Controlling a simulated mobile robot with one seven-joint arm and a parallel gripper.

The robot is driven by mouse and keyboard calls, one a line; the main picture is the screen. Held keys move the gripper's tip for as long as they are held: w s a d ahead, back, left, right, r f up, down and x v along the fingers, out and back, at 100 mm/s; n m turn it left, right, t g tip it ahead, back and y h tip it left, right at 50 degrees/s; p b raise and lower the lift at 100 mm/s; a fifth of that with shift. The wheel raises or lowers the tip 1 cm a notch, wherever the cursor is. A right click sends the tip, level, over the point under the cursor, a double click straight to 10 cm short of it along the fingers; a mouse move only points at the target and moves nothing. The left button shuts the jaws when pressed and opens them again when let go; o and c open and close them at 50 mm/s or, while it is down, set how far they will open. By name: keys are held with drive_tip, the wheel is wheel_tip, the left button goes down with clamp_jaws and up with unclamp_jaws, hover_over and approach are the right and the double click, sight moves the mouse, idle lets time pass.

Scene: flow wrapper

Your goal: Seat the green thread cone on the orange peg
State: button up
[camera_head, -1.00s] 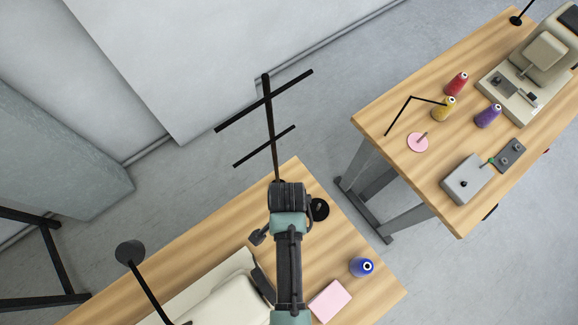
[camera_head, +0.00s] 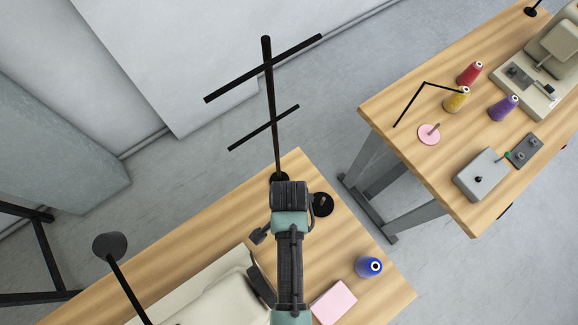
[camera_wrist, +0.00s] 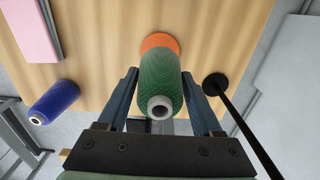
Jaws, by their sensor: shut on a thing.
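The green thread cone (camera_wrist: 160,82) is between the two fingers of my gripper (camera_wrist: 160,88) in the wrist view, with its pale top end facing the camera. My gripper is shut on it. The orange base (camera_wrist: 158,40) of the peg shows on the wooden table just beyond the cone's far end and is partly covered by it. The peg's shaft is hidden, and I cannot tell whether the cone touches the base. In the head view my arm hides the cone and the orange peg.
A blue cone (camera_head: 369,267) and a pink block (camera_head: 334,302) stand on the near table (camera_head: 390,290). A black stand with crossbars (camera_head: 271,110) rises beside the gripper. A second table (camera_head: 400,105) holds a pink peg base (camera_head: 428,134) and red, yellow and purple cones.

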drive_tip(key=shift+f+b, duration=1.55)
drive_tip(key=shift+f, duration=0.9)
drive_tip(key=o, duration=1.6)
drive_tip(key=shift+c, duration=0.2)
wheel_tip(320, 180, up, 13)
